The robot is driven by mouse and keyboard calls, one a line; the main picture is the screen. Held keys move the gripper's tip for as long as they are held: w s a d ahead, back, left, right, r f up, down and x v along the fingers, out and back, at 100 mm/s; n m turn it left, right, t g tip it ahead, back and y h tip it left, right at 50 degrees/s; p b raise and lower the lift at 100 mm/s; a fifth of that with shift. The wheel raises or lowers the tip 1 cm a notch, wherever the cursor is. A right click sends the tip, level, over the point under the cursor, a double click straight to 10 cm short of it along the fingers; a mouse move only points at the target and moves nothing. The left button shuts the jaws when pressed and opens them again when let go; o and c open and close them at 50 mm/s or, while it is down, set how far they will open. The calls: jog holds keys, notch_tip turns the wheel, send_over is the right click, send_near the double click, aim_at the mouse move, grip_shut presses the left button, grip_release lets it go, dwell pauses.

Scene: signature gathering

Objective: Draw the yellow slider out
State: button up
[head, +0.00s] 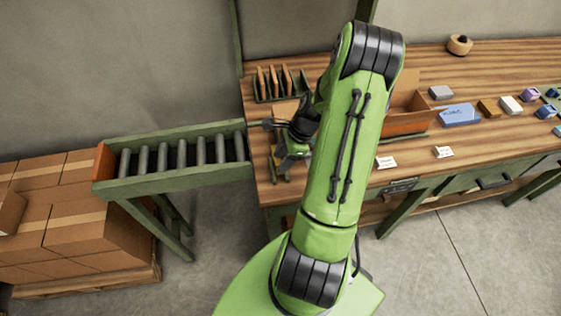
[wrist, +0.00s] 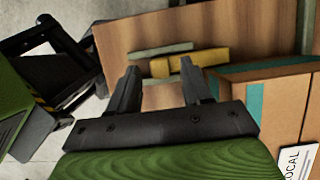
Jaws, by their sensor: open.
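The yellow slider (wrist: 198,62) is a short yellow bar in the wrist view. It lies between two grey-green strips (wrist: 160,50) on a brown wooden surface. My gripper (wrist: 159,66) is open, with its two dark fingers apart and pointing toward the slider. The right fingertip overlaps the slider's left part in the picture; I cannot tell whether they touch. Nothing is seen held between the fingers. In the head view my arm covers much of the left end of the workbench (head: 470,72), and I cannot make out the slider there.
A cardboard box with teal tape (wrist: 285,75) stands close on the right in the wrist view. A roller conveyor (head: 180,178) adjoins the bench's left end. A rack of brown boards (head: 275,82) stands at the back. Several small boxes lie at the right.

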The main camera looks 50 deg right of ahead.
jog(key=shift+w+a+f, duration=0.2)
jog(key=shift+f, duration=0.45)
grip_shut()
jog(key=shift+s, duration=0.1)
